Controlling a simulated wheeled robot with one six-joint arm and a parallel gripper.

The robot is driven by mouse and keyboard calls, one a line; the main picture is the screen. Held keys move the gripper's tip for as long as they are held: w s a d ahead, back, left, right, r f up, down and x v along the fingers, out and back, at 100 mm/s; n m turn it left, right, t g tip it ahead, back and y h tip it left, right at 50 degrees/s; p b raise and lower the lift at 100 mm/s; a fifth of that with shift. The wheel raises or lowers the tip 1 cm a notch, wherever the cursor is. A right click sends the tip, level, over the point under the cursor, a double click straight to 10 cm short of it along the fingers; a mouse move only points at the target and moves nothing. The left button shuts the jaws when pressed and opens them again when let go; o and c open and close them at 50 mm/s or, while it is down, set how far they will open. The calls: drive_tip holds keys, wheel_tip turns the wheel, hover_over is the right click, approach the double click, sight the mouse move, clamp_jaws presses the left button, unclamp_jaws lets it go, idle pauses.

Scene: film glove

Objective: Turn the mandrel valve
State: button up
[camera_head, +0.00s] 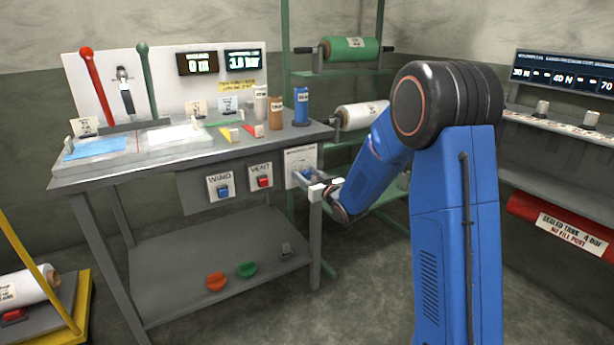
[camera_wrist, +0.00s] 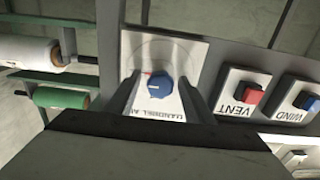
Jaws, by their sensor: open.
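The mandrel valve is a blue round knob (camera_wrist: 158,86) on a white plate (camera_wrist: 180,52) lettered "MANDREL", upside down in the wrist view. A small red mark shows beside the knob. In the head view the plate (camera_head: 300,158) is on the right front of the bench, with the knob partly hidden by my gripper (camera_head: 318,187). In the wrist view my gripper (camera_wrist: 162,82) is open, with one finger on each side of the knob. The fingers look apart from the knob; I cannot tell how deep they reach around it.
A red VENT button (camera_head: 263,182) and a blue WIND button (camera_head: 223,190) sit left of the valve on the bench (camera_head: 200,152). Bottles (camera_head: 301,105) stand above. A rack with a green roll (camera_head: 350,48) and a white roll (camera_head: 360,115) stands behind.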

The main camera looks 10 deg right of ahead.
drive_tip(key=c, duration=1.1)
drive_tip(key=shift+o, duration=0.2)
drive_tip(key=shift+n, duration=0.4)
drive_tip(key=n, duration=0.8)
drive_tip(key=shift+a+n, duration=0.1)
drive_tip(key=shift+n, duration=0.2)
drive_tip(key=n, duration=0.4)
drive_tip(key=shift+f, duration=0.1)
drive_tip(key=n, duration=0.4)
drive_tip(key=shift+a+f, duration=0.1)
drive_tip(key=shift+s+n, duration=0.1)
drive_tip(key=shift+n, duration=0.3)
